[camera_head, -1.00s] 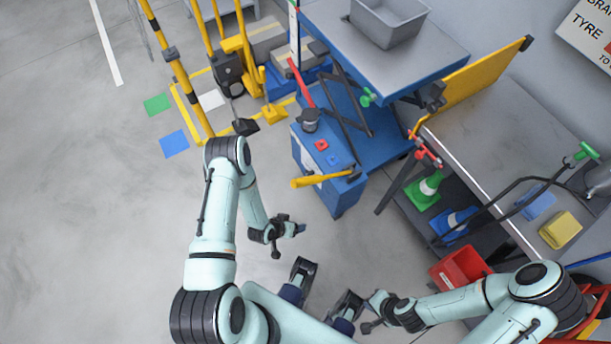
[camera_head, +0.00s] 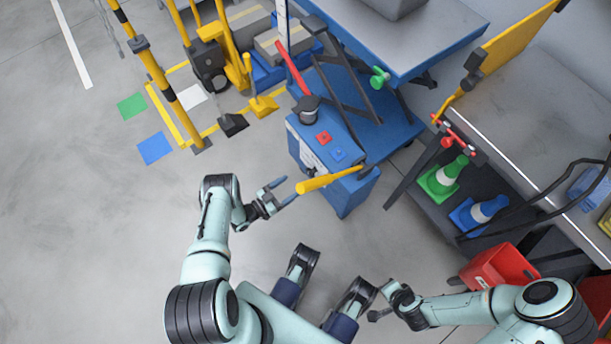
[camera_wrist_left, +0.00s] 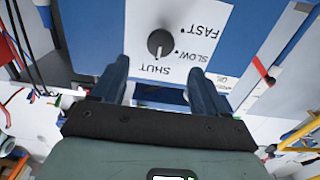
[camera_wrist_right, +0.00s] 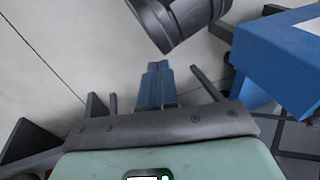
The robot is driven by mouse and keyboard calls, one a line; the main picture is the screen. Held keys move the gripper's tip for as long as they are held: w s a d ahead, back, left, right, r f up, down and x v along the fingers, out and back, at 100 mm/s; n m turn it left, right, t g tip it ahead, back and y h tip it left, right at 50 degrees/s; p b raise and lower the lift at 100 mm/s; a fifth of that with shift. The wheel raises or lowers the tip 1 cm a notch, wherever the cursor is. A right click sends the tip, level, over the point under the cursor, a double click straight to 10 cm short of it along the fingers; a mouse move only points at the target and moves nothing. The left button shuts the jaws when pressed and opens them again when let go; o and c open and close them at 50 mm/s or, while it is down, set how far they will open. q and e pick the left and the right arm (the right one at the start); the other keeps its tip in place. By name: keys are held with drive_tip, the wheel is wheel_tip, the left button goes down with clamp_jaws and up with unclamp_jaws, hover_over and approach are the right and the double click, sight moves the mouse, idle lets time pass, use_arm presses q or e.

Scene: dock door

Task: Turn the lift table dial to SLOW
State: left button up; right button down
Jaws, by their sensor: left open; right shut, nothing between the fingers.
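The dial (camera_wrist_left: 161,43) is a round dark knob on a white label panel (camera_wrist_left: 205,25) marked SHUT, SLOW and FAST, seen in the left wrist view. Its light pointer mark faces the word SHUT. My left gripper (camera_head: 287,191) is open and empty, facing that panel. In the left wrist view the dial lies ahead, between the fingertips and apart from them. My right gripper (camera_wrist_right: 157,66) is shut and empty, away from the box.
A red bin (camera_head: 500,265) stands at the right. Floor on the left is free.

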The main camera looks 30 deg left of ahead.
sight(309, 174)
use_arm(q)
drive_tip(key=b+x, duration=0.1)
drive_tip(key=x, duration=0.7)
drive_tip(key=shift+w, duration=0.2)
use_arm(e)
drive_tip(key=shift+w+d+f+t, duration=0.15)
drive_tip(key=shift+w+d+f, duration=0.2)
drive_tip(key=shift+w, duration=0.2)
drive_tip(key=shift+w+d+f+t, duration=0.2)
drive_tip(key=shift+w+f, duration=0.2)
drive_tip(key=shift+w, duration=0.15)
use_arm(q)
drive_tip(key=c, duration=1)
